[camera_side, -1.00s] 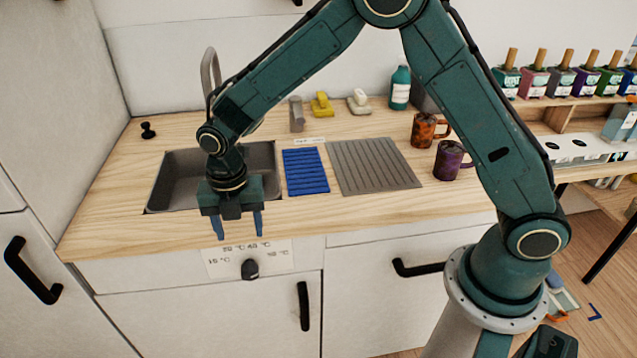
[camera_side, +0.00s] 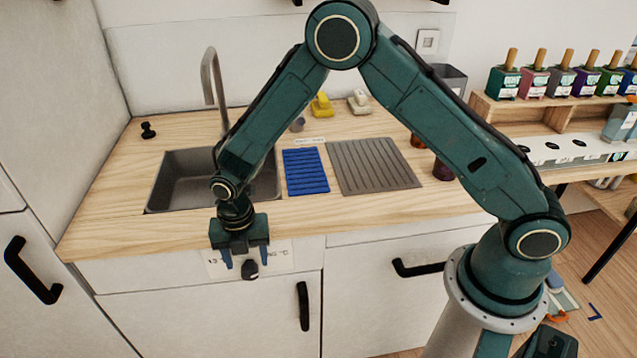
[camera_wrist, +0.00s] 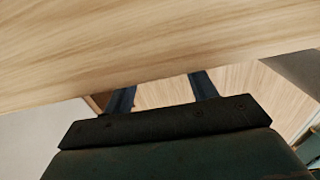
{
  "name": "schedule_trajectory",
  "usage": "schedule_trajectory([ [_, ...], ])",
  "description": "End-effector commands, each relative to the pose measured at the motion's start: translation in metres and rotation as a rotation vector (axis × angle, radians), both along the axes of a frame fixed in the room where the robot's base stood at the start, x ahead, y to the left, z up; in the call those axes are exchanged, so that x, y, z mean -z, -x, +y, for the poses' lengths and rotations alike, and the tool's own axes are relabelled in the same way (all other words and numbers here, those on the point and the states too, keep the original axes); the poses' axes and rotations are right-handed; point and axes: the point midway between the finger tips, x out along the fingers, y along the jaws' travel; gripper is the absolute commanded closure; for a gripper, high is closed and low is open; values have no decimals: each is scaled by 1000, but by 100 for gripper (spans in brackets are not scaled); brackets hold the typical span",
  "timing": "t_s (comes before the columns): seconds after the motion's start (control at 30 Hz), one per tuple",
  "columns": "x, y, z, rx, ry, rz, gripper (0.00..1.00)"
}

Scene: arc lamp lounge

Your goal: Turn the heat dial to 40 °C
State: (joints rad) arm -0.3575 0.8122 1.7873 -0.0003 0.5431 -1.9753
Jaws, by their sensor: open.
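The heat dial is a small black knob (camera_side: 250,270) on a white label plate (camera_side: 282,257) on the cabinet front below the sink. My gripper (camera_side: 245,262) is open, pointing down, in front of the plate. Its fingers hang just above and beside the knob; I cannot tell whether they touch it. The gripper body hides most of the temperature marks, and the dial's setting cannot be read. In the wrist view my two open fingers (camera_wrist: 163,92) reach past the wooden counter edge (camera_wrist: 130,85); the knob is not visible there.
The wooden counter (camera_side: 110,205) overhangs right behind my gripper. A sink (camera_side: 168,180) with a tall tap (camera_side: 212,80), a blue rack (camera_side: 305,172) and a grey drainboard (camera_side: 372,167) are on top. Black handles (camera_side: 304,306) stick out from the cabinet doors and drawer.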

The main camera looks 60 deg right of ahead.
Motion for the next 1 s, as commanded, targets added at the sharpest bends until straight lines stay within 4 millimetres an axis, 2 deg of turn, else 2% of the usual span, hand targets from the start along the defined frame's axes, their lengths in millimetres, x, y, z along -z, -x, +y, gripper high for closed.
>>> schedule_trajectory([
  [0.1, 18, 1, 0, 0, 1, 3, 43],
  [0.3, 37, 0, 0, 0, 1, 1, 43],
  [0.5, 45, 0, 0, 0, -1, -1, 43],
  [0.77, 46, 0, 0, 0, -1, -1, 43],
  [0.8, 46, 0, 0, 0, -1, -1, 45],
  [1.0, 46, 0, 0, 0, -1, -1, 84],
])
